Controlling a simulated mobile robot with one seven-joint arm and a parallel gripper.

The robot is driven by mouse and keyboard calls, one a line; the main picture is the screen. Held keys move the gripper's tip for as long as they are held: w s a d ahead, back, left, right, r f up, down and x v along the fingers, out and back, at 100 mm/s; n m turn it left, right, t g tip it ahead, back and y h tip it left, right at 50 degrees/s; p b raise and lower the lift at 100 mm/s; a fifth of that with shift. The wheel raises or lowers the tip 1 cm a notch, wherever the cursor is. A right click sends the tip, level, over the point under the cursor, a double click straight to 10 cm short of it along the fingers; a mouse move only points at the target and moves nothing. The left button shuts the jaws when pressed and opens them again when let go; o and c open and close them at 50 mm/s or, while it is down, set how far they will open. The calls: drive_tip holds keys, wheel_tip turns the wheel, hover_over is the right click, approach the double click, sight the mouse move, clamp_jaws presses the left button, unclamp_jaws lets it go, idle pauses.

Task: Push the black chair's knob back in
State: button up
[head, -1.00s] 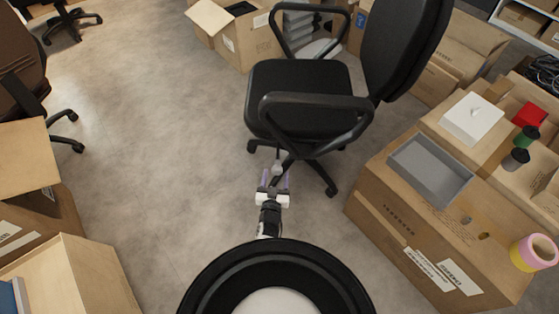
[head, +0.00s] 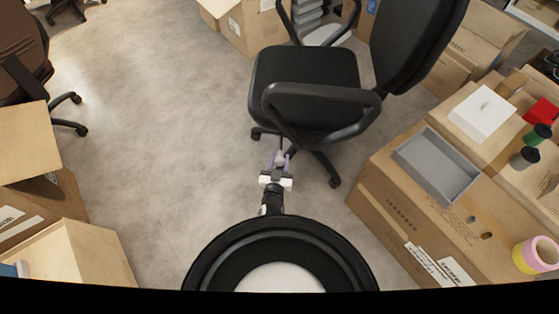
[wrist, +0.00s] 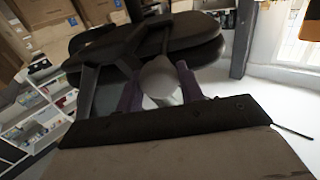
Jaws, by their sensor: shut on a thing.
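The black chair (head: 305,75) stands in the middle of the head view, its back to the right. How far the stalk sticks out is hard to tell.
A large carton (head: 385,210) stands close on the right, with a grey tray (head: 437,165) on top. Open cartons (head: 75,255) stand at the lower left, and a brown chair (head: 25,50) at the upper left. The floor (head: 165,130) between is clear.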

clamp_jaws()
drive_tip(key=w+b, duration=0.1)
drive_tip(key=w, duration=0.3)
drive_tip(key=shift+w+d+b, duration=0.15)
drive_tip(key=shift+w+b, duration=0.1)
drive_tip(key=shift+b, duration=0.1)
drive_tip(key=o, duration=1.1)
unclamp_jaws()
drive_tip(key=shift+d, duration=0.1)
drive_tip(key=shift+s, duration=0.15)
